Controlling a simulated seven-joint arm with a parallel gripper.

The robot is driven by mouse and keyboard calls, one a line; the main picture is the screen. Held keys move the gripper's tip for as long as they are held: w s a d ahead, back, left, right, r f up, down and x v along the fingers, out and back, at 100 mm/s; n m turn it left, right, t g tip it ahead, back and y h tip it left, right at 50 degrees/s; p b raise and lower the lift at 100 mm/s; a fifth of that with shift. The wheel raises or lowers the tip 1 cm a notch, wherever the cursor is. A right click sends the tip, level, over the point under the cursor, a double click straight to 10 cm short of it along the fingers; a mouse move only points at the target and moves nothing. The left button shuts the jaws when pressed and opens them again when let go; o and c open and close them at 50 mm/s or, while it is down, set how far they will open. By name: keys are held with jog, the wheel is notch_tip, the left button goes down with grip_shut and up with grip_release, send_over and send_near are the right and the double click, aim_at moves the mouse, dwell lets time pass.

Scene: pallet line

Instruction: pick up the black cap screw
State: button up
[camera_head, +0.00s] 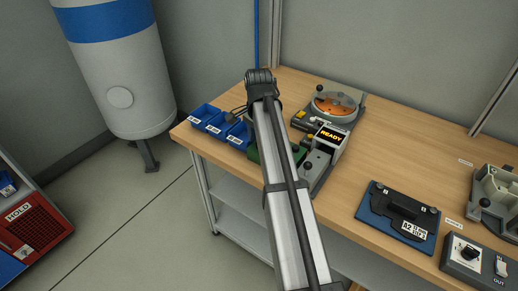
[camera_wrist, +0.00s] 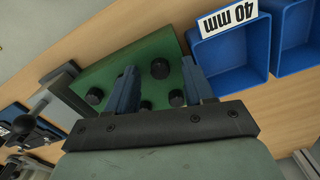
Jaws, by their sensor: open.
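Several black cap screws stand on a green plate (camera_wrist: 120,62) in the wrist view. One screw (camera_wrist: 160,68) shows between the ends of my fingers; I cannot tell whether it is at their height. Another (camera_wrist: 95,96) is left of the left finger. Two more, a right one (camera_wrist: 177,98) and a left one (camera_wrist: 145,106), show between the fingers nearer the palm. My gripper (camera_wrist: 157,66) is open with nothing held. In the head view the green plate (camera_head: 254,155) shows only beside my arm, which hides the gripper and most of the plate.
Blue bins (camera_wrist: 228,50), one labelled 40 mm, stand close right of the plate in the wrist view. A grey clamp-like fixture (camera_wrist: 55,95) is at its left. In the head view, a device reading READY (camera_head: 331,135) stands right of my arm on the wooden bench (camera_head: 395,145).

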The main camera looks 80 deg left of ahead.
jog(key=shift+f, duration=0.35)
jog(key=shift+c, duration=0.4)
grip_shut()
jog(key=shift+r, duration=0.15)
